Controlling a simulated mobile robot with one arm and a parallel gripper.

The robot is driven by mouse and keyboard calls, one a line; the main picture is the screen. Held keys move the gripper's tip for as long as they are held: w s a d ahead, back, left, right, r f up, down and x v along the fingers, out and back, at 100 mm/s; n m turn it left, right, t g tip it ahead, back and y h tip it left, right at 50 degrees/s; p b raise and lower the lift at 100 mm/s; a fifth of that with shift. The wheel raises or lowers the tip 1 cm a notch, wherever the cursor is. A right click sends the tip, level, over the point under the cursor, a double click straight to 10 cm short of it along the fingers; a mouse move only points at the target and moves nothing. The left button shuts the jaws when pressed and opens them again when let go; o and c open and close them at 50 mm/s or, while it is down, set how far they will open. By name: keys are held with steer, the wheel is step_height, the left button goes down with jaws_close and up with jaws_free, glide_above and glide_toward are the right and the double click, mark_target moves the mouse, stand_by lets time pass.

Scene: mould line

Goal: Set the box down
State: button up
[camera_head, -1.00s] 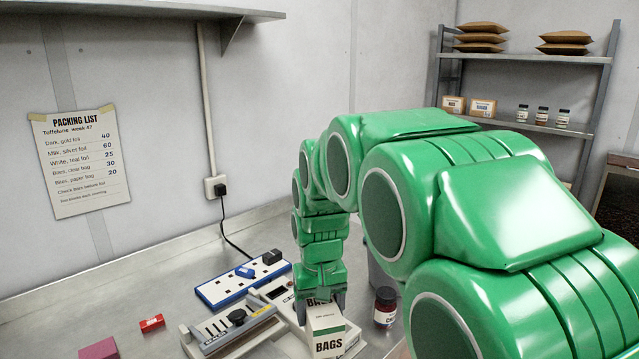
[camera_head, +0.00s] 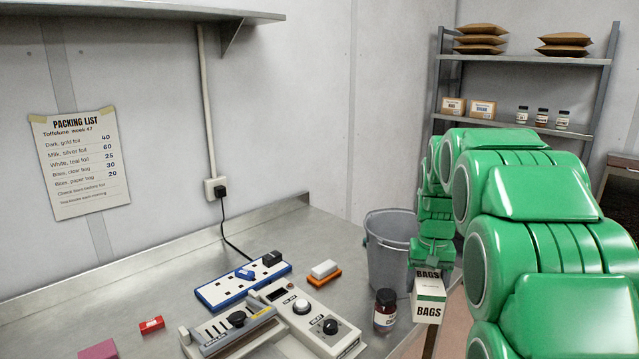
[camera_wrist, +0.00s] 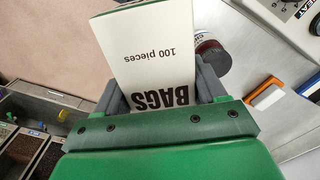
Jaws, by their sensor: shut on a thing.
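The box (camera_head: 429,298) is white with a green top edge and the word BAGS on its sides. My gripper (camera_head: 432,262) is shut on it and points down, at the right end of the steel bench. In the wrist view the box (camera_wrist: 150,60) sits between the two grey fingers of my gripper (camera_wrist: 165,90), with "100 pieces" showing on it. Floor shows beside and beyond the box in that view, and the bench edge runs close by it. The box looks held up past the bench edge; its exact height is hard to tell.
A sealer (camera_head: 300,310), a blue power strip (camera_head: 243,285) and an orange-and-white item (camera_head: 325,271) lie further left. The bench's back middle is clear.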

steer(key=s+d+f+m, duration=0.1)
steer(key=s+d+m, duration=0.2)
steer(key=d, duration=1.5)
steer(key=s+d+f+m, duration=0.2)
steer(key=s+d, duration=0.3)
steer(key=d, duration=1.3)
steer(key=shift+d+m, duration=0.15)
steer(key=shift+m, duration=0.35)
steer(key=shift+d, duration=0.1)
steer(key=shift+r, duration=0.1)
